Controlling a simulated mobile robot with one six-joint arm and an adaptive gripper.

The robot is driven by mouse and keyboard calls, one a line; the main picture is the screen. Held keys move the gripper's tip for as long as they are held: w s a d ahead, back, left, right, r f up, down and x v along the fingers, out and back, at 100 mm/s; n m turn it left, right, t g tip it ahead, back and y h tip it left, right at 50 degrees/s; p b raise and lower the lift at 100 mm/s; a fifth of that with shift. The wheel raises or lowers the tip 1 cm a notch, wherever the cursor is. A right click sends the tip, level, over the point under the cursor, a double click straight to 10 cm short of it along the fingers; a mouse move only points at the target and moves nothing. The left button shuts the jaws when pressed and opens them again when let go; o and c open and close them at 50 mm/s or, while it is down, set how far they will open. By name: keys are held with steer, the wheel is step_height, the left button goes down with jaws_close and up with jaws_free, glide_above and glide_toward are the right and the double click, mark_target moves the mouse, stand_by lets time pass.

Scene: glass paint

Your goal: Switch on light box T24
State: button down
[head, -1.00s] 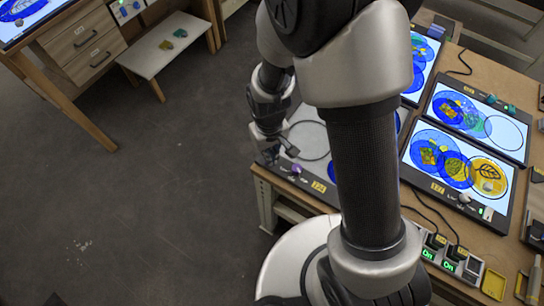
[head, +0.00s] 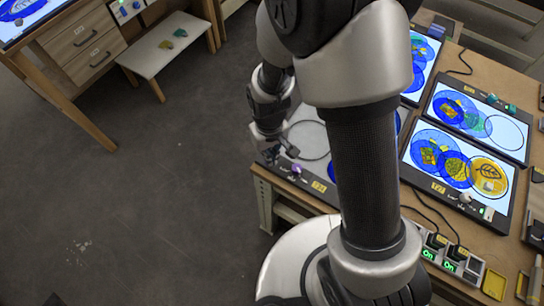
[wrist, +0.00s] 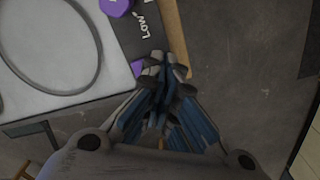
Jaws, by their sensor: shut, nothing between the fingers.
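A light box (head: 309,140) with a dull grey, unlit panel lies at the table's near left corner, partly hidden behind my arm. Its yellow label (head: 319,186) is too small to read surely. A purple knob (head: 296,169) sits on its dark front strip. In the wrist view the knob (wrist: 117,6) is cut off by the top edge, near the word "Low". A smaller purple piece (wrist: 138,68) shows on the strip, just left of my fingertips. My gripper (wrist: 165,68) is shut and empty over the box's edge strip. I cannot tell whether it touches the purple piece.
Lit light boxes (head: 460,165) with coloured glass discs stand on the right of the table. A power strip (head: 450,260) with green "On" lights lies at the front edge. A low stool (head: 165,45) stands at the back left. The floor on the left is clear.

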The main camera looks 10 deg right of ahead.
steer(key=shift+f+b, duration=0.7)
steer(key=shift+f, duration=0.2)
stand_by(0.4)
steer(key=shift+r+p, duration=2.7)
steer(key=shift+r, duration=0.85)
steer(key=shift+r, duration=0.2)
steer(key=s+d+r+m+t+b, duration=0.1)
steer(key=s+d+r, duration=0.15)
steer(key=r, duration=0.55)
steer(key=s+d+r+m+t+b, duration=0.1)
steer(key=d+r+t+b, duration=0.1)
steer(key=d+r, duration=0.35)
steer(key=s+d+r+m+t+b, duration=0.1)
steer(key=s+d+r+m, duration=0.1)
steer(key=s+r, duration=0.6)
steer(key=shift+s+d+r+t+b, duration=0.25)
steer(key=shift+s+d, duration=0.2)
steer(key=shift+s, duration=0.6)
